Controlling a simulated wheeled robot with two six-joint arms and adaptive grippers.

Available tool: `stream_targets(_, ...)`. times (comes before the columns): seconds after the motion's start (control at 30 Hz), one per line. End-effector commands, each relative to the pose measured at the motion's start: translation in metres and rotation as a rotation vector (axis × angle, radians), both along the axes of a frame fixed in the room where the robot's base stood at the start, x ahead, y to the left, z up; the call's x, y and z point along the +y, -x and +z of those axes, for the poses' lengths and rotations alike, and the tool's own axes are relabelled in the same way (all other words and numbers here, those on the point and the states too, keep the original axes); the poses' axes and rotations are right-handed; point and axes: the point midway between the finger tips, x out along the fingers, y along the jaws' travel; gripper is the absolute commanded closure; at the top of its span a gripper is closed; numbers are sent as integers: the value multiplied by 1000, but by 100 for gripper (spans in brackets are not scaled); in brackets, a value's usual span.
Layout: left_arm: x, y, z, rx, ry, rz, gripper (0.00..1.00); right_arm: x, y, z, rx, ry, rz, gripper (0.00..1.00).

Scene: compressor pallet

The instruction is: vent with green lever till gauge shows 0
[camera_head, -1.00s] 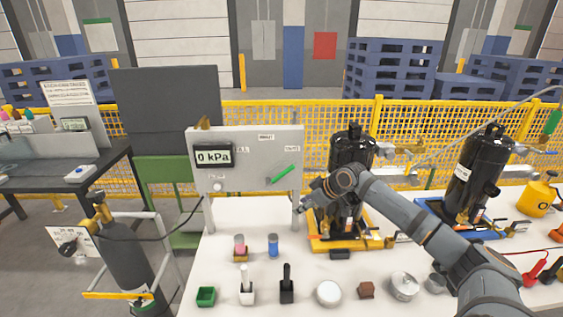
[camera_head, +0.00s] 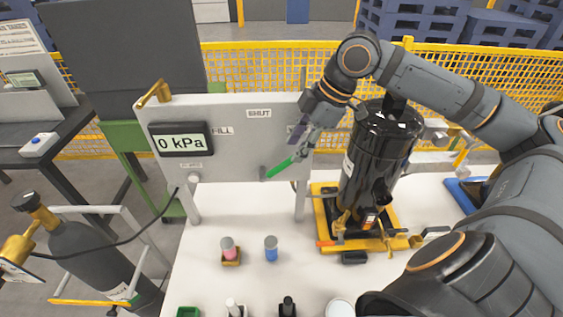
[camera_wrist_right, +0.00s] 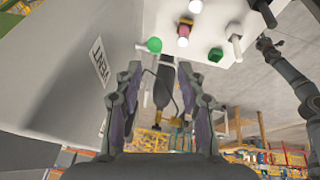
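The gauge (camera_head: 181,141) on the grey panel (camera_head: 235,160) reads 0 kPa. The green lever (camera_head: 280,168) slants up to the right, below and right of the SHUT label (camera_head: 259,113). My right gripper (camera_head: 299,152) is at the panel's right side, close to the lever's outer end. In the right wrist view its two fingers (camera_wrist_right: 161,103) are apart with nothing between them. The lever's round green end (camera_wrist_right: 154,45) shows beyond the fingertips, apart from them. A dark arm, apparently my left one, ends at a small gripper (camera_wrist_right: 265,44) whose fingers are too small to read.
A black compressor tank (camera_head: 378,150) on a yellow pallet (camera_head: 325,205) stands just right of the panel, under my right arm. A pink-topped item (camera_head: 229,246) and a blue cylinder (camera_head: 271,248) stand in front on the white table (camera_head: 205,275). A gas cylinder (camera_head: 85,255) stands left.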

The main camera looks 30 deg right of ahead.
Motion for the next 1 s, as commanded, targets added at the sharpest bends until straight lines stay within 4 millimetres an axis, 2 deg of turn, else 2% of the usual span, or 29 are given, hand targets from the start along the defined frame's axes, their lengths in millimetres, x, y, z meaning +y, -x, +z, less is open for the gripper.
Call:
stream_targets(0.17,5,17,39,26,-6,-1,60,8,-8,-11,5,-8,3,61)
stream_targets(0.37,3,6,82,10,-3,0,60,14,-11,-27,5,-9,0,61)
stream_targets(0.43,1,-3,73,-5,0,0,60,16,-15,-44,-4,-11,0,61)
stream_targets(0.53,-2,-9,72,-14,3,1,60,18,-18,-54,-5,-11,-1,61)
stream_targets(0.8,-2,-2,72,-2,3,1,60,25,-26,-78,-3,-7,-2,61)
stream_targets(1.0,-2,-1,72,-1,3,1,60,27,-28,-86,-1,-3,-1,61)
